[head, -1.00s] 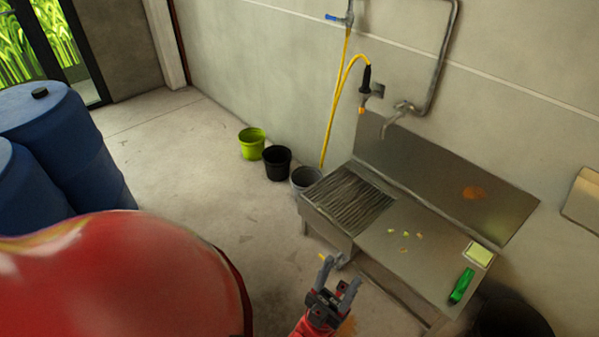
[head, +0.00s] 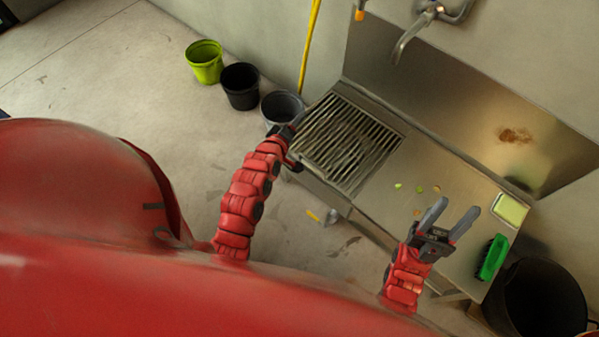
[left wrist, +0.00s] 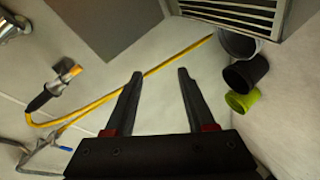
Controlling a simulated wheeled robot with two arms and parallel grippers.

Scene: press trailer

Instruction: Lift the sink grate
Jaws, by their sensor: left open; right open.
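The sink grate (head: 350,142), a panel of parallel metal slats, lies flat in the left part of the steel sink unit (head: 408,206). It also shows at the top of the left wrist view (left wrist: 232,10). My left gripper (head: 290,129) is at the grate's left corner, close to the grey bucket; its fingers are hard to make out there. In the left wrist view its fingers (left wrist: 157,76) are apart with nothing between them. My right gripper (head: 452,217) is open and empty, over the front of the counter, to the right of the grate.
Food scraps (head: 419,189), a yellow sponge (head: 510,209) and a green brush (head: 493,257) lie on the counter. A grey bucket (head: 281,107), black bucket (head: 240,86) and lime bucket (head: 204,62) stand left. A faucet (head: 410,38) overhangs behind. A dark bin (head: 540,300) stands right.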

